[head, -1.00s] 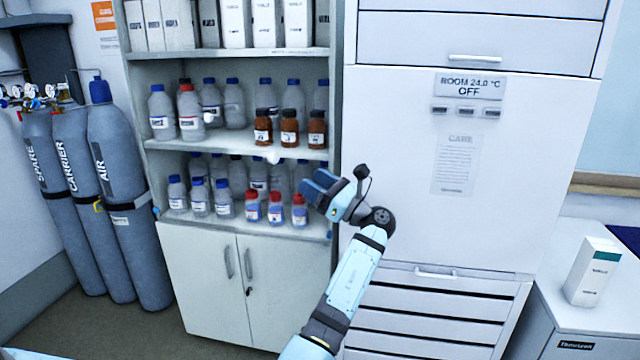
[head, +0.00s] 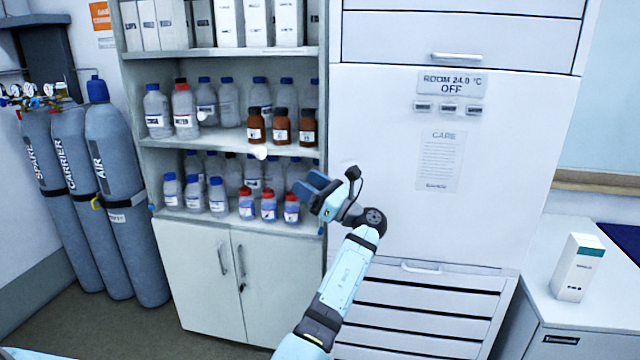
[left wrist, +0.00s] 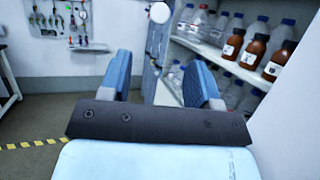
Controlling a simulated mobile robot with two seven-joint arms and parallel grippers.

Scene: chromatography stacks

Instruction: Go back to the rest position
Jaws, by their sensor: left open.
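My left gripper (head: 312,193) is raised in front of the right edge of the bottle shelf, beside the white cabinet. In the left wrist view its two blue fingers (left wrist: 160,82) stand apart with nothing between them. It looks apart from the bottles, though the exact gap in depth cannot be told. My right gripper is in neither view.
The shelf unit (head: 228,142) holds clear bottles, brown bottles (head: 281,127) and red-capped bottles (head: 268,206). Grey gas cylinders (head: 122,190) stand at the left. The white cabinet (head: 390,110) is behind my arm. A white box (head: 579,268) sits on the right counter (head: 545,300).

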